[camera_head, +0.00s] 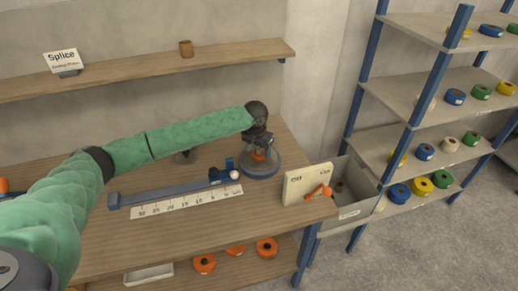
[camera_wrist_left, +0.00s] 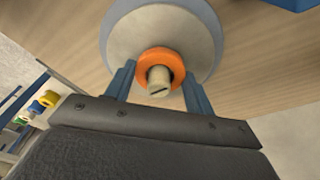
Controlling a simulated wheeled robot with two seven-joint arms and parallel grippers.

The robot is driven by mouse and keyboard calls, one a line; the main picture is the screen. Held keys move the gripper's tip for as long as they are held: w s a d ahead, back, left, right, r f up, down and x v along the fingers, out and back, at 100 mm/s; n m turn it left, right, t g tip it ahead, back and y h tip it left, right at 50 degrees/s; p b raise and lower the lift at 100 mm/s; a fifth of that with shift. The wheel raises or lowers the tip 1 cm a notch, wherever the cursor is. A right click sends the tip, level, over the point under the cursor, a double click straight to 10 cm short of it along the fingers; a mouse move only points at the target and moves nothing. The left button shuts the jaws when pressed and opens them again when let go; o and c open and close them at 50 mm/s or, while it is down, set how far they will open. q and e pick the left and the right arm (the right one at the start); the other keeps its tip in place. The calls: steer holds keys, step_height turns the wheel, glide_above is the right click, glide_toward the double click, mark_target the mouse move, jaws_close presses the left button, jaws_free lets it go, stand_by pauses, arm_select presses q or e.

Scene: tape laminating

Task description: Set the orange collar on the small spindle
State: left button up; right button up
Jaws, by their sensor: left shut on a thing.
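The orange collar (camera_wrist_left: 161,58) sits around the pale slotted spindle (camera_wrist_left: 158,77) in the left wrist view. Below them is a round grey base with a blue rim (camera_wrist_left: 125,35). My left gripper (camera_wrist_left: 158,70) has its two blue fingers on either side of the collar and is shut on it. In the head view the collar (camera_head: 259,155) shows as a small orange patch under my left gripper (camera_head: 258,147), above the round base (camera_head: 260,169) on the bench. My gripper hides much of the spindle there, and I cannot tell whether the collar is fully seated. My right gripper is not in view.
A blue rail (camera_head: 160,190) and a white ruler strip (camera_head: 185,201) lie left of the base. A cream switch box (camera_head: 302,184) with an orange lever and a grey bin (camera_head: 350,209) stand at right. Orange rolls (camera_head: 267,247) lie on the lower shelf.

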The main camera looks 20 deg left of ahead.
arm_select(q)
steer(key=shift+f, duration=0.15)
steer(key=o, duration=0.9)
steer(key=shift+f, duration=0.1)
steer(key=shift+o, duration=0.2)
